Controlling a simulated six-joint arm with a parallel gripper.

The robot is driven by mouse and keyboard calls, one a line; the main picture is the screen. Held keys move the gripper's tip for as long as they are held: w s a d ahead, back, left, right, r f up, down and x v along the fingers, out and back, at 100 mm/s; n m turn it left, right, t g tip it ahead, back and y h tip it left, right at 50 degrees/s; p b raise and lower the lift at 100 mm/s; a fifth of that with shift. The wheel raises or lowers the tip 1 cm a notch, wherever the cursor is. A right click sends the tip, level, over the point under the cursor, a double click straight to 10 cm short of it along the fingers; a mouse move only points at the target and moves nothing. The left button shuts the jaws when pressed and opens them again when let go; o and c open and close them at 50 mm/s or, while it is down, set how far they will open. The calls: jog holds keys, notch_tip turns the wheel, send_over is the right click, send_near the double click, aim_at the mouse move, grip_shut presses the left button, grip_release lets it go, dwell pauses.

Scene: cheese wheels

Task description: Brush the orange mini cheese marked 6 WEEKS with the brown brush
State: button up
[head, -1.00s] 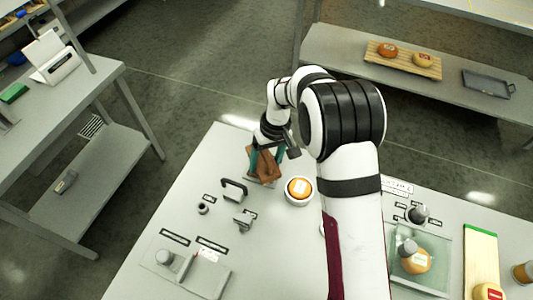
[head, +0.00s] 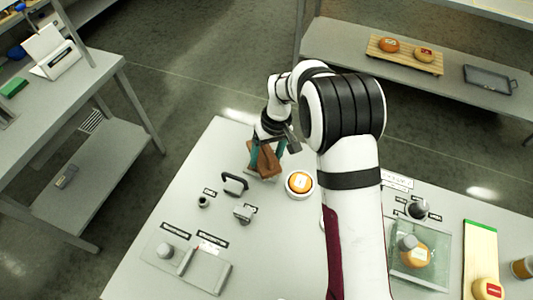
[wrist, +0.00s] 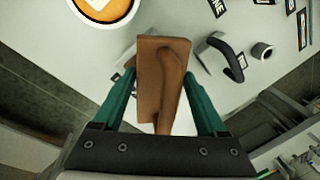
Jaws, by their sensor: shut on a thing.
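My gripper (wrist: 162,115) is shut on the brown brush (wrist: 150,75), with a green finger on each side of it in the wrist view. In the head view the brush (head: 266,160) is at the far left part of the table, at or just above the surface; I cannot tell which. An orange mini cheese (head: 300,182) with a pale label sits in a round white holder just right of the brush. It also shows, cut off, at the top left of the wrist view (wrist: 98,8). Its label is too small to read.
A dark-handled tool (head: 234,184), a small cup (head: 203,202) and a metal block (head: 244,213) stand left of the cheese. A glass-covered box with a cheese (head: 414,256) and a board with a red-labelled cheese (head: 488,291) are at the right.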

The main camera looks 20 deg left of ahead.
aim_at(265, 148)
jog(key=shift+f, duration=0.4)
dwell(0.9)
jog(key=shift+r, duration=3.55)
